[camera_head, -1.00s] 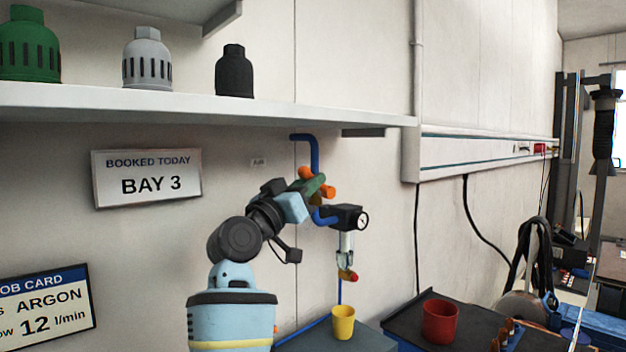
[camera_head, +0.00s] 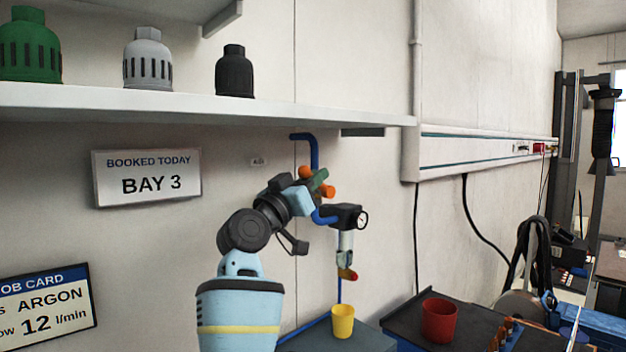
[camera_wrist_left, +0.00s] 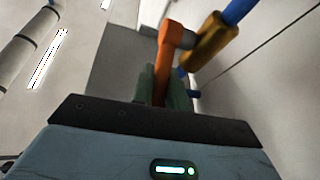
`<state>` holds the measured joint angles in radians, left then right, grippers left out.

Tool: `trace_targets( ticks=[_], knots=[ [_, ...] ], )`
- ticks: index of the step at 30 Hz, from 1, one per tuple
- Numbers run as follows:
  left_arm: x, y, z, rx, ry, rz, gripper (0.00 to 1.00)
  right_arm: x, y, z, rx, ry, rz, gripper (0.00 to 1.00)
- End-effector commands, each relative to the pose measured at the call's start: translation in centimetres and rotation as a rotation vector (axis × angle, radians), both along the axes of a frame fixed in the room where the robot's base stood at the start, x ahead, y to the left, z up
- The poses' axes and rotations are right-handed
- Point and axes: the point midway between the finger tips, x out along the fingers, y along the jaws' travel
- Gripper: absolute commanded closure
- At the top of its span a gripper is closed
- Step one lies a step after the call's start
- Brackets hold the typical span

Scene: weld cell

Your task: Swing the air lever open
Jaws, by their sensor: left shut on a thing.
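The orange air lever (camera_wrist_left: 163,62) stands between the green fingers of my left gripper (camera_wrist_left: 164,95) in the left wrist view, and the gripper is shut on it. A brass-coloured valve body (camera_wrist_left: 208,42) sits beside the lever on the blue air pipe (camera_wrist_left: 238,10). In the head view my left gripper (camera_head: 317,181) is at the pipe against the wall, and orange parts show on both sides of its fingers. The fingers hide part of the lever and valve there. My right gripper is not in view.
A regulator with a round gauge (camera_head: 347,216) is just below and right of the gripper. A shelf (camera_head: 200,106) with several cylinder caps is above. A yellow cup (camera_head: 343,321) and a red cup (camera_head: 439,320) stand below.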

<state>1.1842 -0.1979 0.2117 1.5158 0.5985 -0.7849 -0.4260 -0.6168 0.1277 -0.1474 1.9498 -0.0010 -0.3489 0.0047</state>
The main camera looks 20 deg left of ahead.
Motion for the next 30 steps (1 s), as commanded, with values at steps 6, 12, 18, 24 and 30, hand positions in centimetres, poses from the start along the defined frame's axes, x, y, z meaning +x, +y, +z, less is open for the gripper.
trace_targets(
  ticks=[6, 12, 18, 24, 30],
  knots=[
    [0.0, 0.0, 0.2, 0.014, 0.017, 0.001, 1.0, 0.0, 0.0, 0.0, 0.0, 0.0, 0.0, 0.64],
    [0.3, -0.1, 0.6, 0.068, 0.093, 0.003, 1.0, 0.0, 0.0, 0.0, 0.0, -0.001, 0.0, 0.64],
    [0.8, -0.3, 1.2, 0.148, 0.216, 0.005, 1.0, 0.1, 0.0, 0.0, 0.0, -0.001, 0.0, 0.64],
    [1.3, -0.7, 1.6, 0.229, 0.34, 0.004, 1.0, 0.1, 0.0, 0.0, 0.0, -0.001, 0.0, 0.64],
    [1.8, -1.1, 1.8, 0.291, 0.438, 0.003, 1.0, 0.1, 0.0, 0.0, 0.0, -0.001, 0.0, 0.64]
  ],
)
